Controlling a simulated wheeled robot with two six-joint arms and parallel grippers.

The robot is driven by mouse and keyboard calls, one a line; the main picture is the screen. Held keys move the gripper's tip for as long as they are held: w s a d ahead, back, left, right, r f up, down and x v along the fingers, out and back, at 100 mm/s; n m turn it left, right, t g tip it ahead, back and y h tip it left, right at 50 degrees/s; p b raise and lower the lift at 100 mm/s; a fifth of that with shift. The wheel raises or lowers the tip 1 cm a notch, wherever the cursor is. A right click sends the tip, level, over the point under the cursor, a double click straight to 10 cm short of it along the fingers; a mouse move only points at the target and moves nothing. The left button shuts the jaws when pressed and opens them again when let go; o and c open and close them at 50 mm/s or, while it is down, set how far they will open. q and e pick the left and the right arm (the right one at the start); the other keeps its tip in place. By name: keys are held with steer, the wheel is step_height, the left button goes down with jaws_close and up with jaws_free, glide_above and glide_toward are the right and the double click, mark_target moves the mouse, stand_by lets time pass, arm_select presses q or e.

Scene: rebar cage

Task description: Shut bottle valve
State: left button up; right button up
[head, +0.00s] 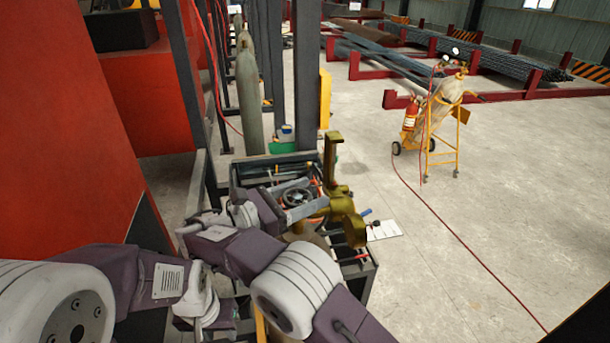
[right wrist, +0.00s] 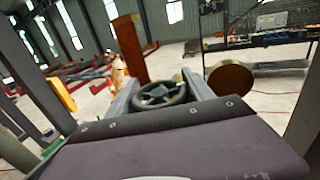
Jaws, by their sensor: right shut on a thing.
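A large brass valve (head: 345,219) with a tall upright brass part stands in the middle of the head view, on top of a brownish bottle that is mostly hidden by my arm. Its black handwheel (head: 297,197) sits at the left of the valve. My right gripper (head: 295,196) reaches it from the left and is shut on the wheel, one grey finger on each side. In the right wrist view the handwheel (right wrist: 160,95) lies between the fingers, with a round brass end (right wrist: 230,78) to the right. My left arm's links show at lower left; its gripper is not visible.
A dark cart (head: 358,272) with tools surrounds the valve. A dark post (head: 306,75) and a grey cylinder (head: 248,100) stand behind it. A red block (head: 60,130) fills the left. A yellow bottle trolley (head: 440,125) stands on open floor at right.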

steer(key=shift+s+m+g+h+p, duration=0.1)
steer(key=shift+m+g+h+p, duration=0.3)
steer(key=shift+g+p, duration=0.3)
steer(key=shift+f, duration=0.1)
steer(key=o, duration=1.1)
steer(key=shift+o, duration=1.3)
steer(key=shift+d, duration=0.15)
